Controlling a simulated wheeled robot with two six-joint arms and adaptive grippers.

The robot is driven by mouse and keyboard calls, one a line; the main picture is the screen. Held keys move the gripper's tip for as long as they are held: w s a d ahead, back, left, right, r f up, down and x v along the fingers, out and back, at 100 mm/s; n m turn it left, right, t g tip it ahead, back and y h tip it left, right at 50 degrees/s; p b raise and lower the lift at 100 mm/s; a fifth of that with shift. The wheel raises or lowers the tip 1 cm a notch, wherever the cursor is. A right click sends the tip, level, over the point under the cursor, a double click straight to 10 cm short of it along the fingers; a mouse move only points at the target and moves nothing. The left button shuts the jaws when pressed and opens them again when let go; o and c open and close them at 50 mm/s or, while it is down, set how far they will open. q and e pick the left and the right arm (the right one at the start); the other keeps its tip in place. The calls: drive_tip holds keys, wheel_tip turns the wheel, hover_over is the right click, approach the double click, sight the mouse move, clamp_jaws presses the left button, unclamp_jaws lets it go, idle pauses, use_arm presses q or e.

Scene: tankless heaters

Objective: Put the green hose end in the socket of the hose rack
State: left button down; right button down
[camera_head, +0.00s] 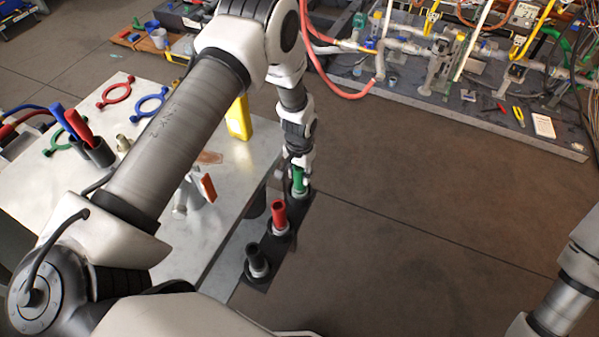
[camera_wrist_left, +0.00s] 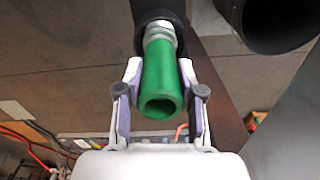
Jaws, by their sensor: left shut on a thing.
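My left gripper (camera_head: 299,170) is shut on the green hose end (camera_head: 299,187), at the far end of the black hose rack (camera_head: 264,244). In the left wrist view the fingers (camera_wrist_left: 161,92) sit on both sides of the green hose end (camera_wrist_left: 160,75). Its metal collar (camera_wrist_left: 160,33) meets a dark round socket (camera_wrist_left: 153,17); how deep it sits cannot be told. The red hose end (camera_head: 279,213) and the black hose end (camera_head: 254,256) stand upright in the rack's other sockets. My right gripper is out of view; only part of my right arm shows.
The rack runs along the right side of a metal table (camera_head: 225,225). On the table are a red ring (camera_head: 115,88), a blue ring (camera_head: 150,104) and a yellow object (camera_head: 239,118). A pipe-covered board (camera_head: 480,110) lies beyond. The floor (camera_head: 430,190) to the right is clear.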

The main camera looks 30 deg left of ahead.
use_arm(q)
drive_tip(key=c, duration=1)
unclamp_jaws()
drive_tip(key=shift+f, duration=0.15)
drive_tip(key=shift+r, duration=0.45)
wheel_tip(320, 180, up, 12)
drive_tip(key=shift+f+b, duration=0.15)
drive_tip(key=shift+b, duration=0.7)
drive_tip(key=shift+f, duration=0.1)
